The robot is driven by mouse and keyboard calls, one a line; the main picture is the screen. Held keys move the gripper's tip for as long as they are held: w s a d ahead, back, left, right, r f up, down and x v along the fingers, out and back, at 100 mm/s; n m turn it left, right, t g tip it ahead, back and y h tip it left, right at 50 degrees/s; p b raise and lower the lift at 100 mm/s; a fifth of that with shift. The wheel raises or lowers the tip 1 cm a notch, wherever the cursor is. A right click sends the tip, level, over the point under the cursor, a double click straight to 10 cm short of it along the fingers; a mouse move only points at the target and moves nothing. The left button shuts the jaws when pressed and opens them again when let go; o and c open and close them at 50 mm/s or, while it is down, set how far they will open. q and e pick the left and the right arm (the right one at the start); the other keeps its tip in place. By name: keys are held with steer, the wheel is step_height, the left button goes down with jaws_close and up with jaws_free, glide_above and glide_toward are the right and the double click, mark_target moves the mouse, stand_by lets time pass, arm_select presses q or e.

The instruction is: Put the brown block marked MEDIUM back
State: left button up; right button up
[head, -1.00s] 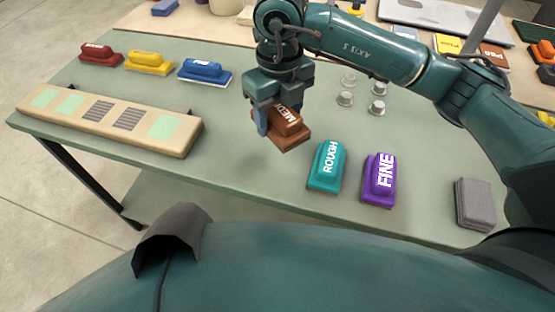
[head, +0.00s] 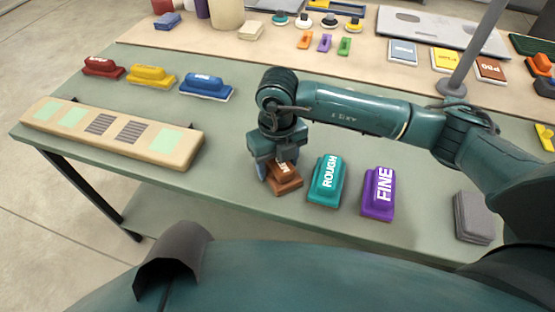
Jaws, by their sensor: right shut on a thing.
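The brown block (head: 285,182) is at the front middle of the green table, just left of the teal block marked ROUGH (head: 325,180). Its label is mostly hidden by my right gripper (head: 274,168), which is shut on the block from above. The block appears level and at or very near the table top; I cannot tell whether it touches. The purple block marked FINE (head: 378,192) stands right of the teal one. The three form a row. My left gripper is not in view.
A long beige board (head: 112,133) with green and striped patches lies at the left. Red (head: 102,67), yellow (head: 151,75) and blue (head: 205,86) blocks stand behind it. Grey pads (head: 474,217) are stacked at the right. A second table with tools and a post (head: 472,52) lies beyond.

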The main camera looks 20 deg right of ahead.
steer(key=o, duration=0.5)
steer(key=shift+f, duration=0.15)
steer(key=o, duration=0.4)
steer(key=shift+o, duration=0.2)
step_height(320, 180, up, 12)
steer(key=b, duration=0.1)
steer(key=shift+r, duration=0.2)
